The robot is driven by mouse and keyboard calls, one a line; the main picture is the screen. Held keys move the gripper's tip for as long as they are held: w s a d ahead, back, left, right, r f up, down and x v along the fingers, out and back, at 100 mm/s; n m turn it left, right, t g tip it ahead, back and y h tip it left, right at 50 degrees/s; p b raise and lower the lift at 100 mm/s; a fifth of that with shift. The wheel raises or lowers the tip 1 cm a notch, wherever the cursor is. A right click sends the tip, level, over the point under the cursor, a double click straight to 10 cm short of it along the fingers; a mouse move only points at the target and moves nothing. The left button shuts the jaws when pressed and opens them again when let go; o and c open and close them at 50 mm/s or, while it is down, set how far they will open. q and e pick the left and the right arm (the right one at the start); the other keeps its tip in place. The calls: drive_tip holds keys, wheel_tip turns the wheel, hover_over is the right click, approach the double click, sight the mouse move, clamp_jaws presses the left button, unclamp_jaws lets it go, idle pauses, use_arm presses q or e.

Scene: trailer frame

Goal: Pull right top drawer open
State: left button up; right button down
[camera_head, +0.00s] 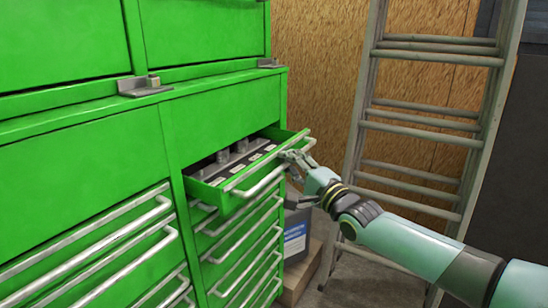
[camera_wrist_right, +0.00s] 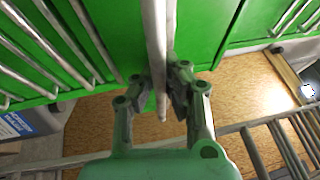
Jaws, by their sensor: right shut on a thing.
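The right top drawer (camera_head: 240,168) of the green cabinet stands partly open, and dark and grey items show inside it. Its silver bar handle (camera_head: 262,180) runs along the front edge. My right gripper (camera_head: 292,158) is at the handle's right end. In the right wrist view the handle (camera_wrist_right: 156,50) passes between the two fingers of my right gripper (camera_wrist_right: 160,95), which is shut on it. My left gripper is in neither view.
Several closed drawers with silver handles (camera_head: 240,240) lie below the open one. A metal ladder (camera_head: 420,125) leans at the right by a wood-panel wall (camera_head: 315,60).

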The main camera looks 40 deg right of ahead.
use_arm(q)
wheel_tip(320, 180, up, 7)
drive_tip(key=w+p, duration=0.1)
drive_tip(key=p, duration=0.5)
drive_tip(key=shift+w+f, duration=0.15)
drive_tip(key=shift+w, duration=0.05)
use_arm(e)
drive_tip(key=s+d, duration=0.4)
drive_tip(key=s, duration=0.6)
drive_tip(key=s+d, duration=0.4)
drive_tip(key=s, duration=0.6)
drive_tip(key=shift+s+d+f, duration=0.25)
drive_tip(key=shift+s, duration=0.1)
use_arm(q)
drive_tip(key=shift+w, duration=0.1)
use_arm(e)
drive_tip(key=c, duration=1.6)
unclamp_jaws()
drive_tip(key=shift+r, duration=0.1)
drive_tip(key=s, duration=0.4)
drive_tip(key=s+f, duration=0.1)
drive_tip(key=s, duration=0.3)
drive_tip(key=s+f, duration=0.1)
drive_tip(key=s, duration=0.2)
drive_tip(key=shift+s+f, duration=0.1)
drive_tip(key=shift+s, duration=0.3)
